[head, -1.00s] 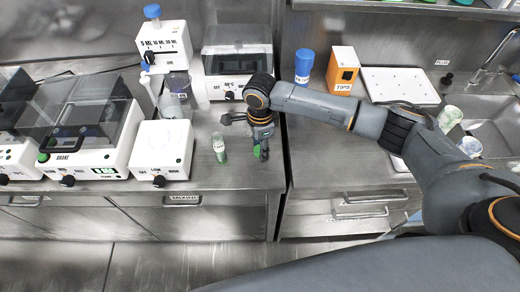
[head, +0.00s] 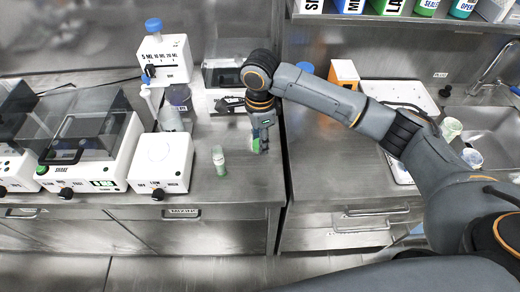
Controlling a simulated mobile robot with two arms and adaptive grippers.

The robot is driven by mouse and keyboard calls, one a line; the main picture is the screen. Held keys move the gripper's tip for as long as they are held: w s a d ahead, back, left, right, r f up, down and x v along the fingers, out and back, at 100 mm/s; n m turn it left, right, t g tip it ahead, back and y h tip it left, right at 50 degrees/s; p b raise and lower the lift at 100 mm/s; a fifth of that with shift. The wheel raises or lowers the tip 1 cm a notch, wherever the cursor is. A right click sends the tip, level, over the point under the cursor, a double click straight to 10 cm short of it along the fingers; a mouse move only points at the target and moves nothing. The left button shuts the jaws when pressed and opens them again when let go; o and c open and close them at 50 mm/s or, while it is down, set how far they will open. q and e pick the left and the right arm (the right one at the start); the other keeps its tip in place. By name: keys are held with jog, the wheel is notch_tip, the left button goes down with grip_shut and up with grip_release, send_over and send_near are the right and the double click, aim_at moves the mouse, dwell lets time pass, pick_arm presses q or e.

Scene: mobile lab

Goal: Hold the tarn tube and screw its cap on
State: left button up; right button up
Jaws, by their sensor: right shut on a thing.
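A small clear tube with pale green contents (head: 219,160) stands upright on the steel bench, left of my right gripper. Its label is too small to read. My right gripper (head: 260,148) points down over the bench near its right edge, apart from the tube. It is shut on a small green thing (head: 256,144) that looks like a cap, mostly hidden by the fingers. My left gripper is not in view.
A white hotplate-like device (head: 161,160) stands left of the tube, with a lidded shaker (head: 100,155) beyond it. A pipette-volume box (head: 165,58) is behind. An orange tips box (head: 343,74) and a sink are right. The bench front around the tube is clear.

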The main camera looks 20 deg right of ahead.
jog(key=shift+r, duration=0.45)
jog(key=shift+s+r+n, duration=0.15)
jog(key=shift+s+n, duration=0.1)
jog(key=shift+n, duration=0.05)
jog(key=s+d+r+n, duration=0.2)
jog(key=s+n, duration=0.5)
jog(key=n, duration=0.1)
jog(key=s+d+r+n, duration=0.1)
jog(key=s+r+n, duration=0.2)
jog(key=s+n, duration=0.3)
jog(key=n, duration=0.3)
jog(key=shift+s+d+r, duration=0.35)
jog(key=shift+d, duration=0.05)
jog(key=shift+d, duration=0.1)
